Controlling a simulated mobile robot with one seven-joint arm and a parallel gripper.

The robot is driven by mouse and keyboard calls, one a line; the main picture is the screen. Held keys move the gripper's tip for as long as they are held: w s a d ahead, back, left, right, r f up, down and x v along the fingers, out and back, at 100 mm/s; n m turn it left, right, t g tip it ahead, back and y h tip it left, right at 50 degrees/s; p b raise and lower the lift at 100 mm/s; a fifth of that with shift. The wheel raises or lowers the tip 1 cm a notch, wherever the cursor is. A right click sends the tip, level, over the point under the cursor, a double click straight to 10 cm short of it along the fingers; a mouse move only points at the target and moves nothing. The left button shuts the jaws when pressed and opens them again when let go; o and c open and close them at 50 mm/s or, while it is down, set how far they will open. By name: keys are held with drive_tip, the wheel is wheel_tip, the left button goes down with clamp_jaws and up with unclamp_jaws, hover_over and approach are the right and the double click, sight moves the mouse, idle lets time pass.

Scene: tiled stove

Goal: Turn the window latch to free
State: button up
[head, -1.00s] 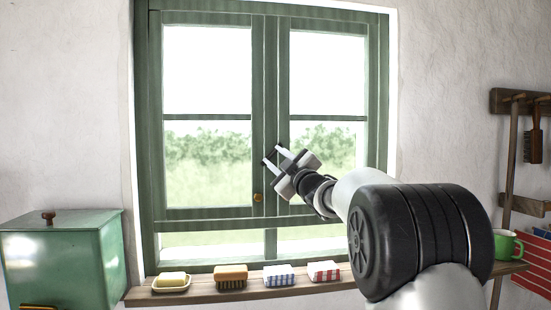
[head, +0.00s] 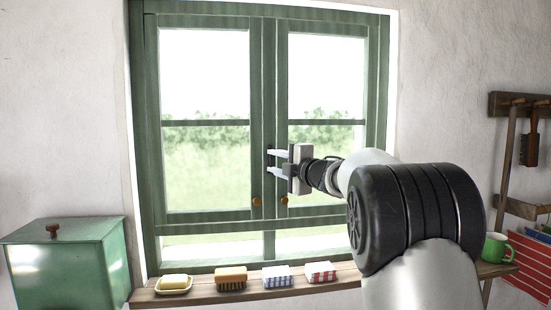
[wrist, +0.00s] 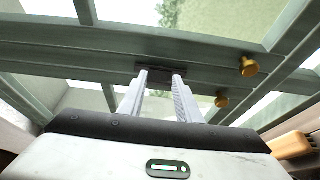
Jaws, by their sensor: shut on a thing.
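The green window (head: 262,60) has two glazed sashes that meet at a central upright. The latch (wrist: 160,73) is a small dark piece on this central part, mostly hidden between the fingers; its exact angle is hard to tell. My gripper (head: 272,162) reaches it from the right, and its two pale fingers lie nearly level, one above the other. In the wrist view the fingers (wrist: 161,84) stand on both sides of the dark latch and are shut on it. Both sashes look closed.
Two brass knobs (head: 256,201) (head: 284,200) sit below the latch. The sill (head: 205,294) holds a soap dish (head: 174,290), a brush (head: 231,283), folded cloths (head: 277,281) and a green mug (head: 496,248). A green box (head: 70,265) stands left.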

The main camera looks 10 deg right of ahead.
drive_tip(key=shift+n, duration=0.3)
drive_tip(key=o, duration=1)
drive_tip(key=shift+o, duration=0.2)
drive_tip(key=b+v, duration=0.2)
drive_tip(key=v, duration=1.5)
drive_tip(key=shift+s, duration=0.25)
drive_tip(key=shift+d, duration=0.1)
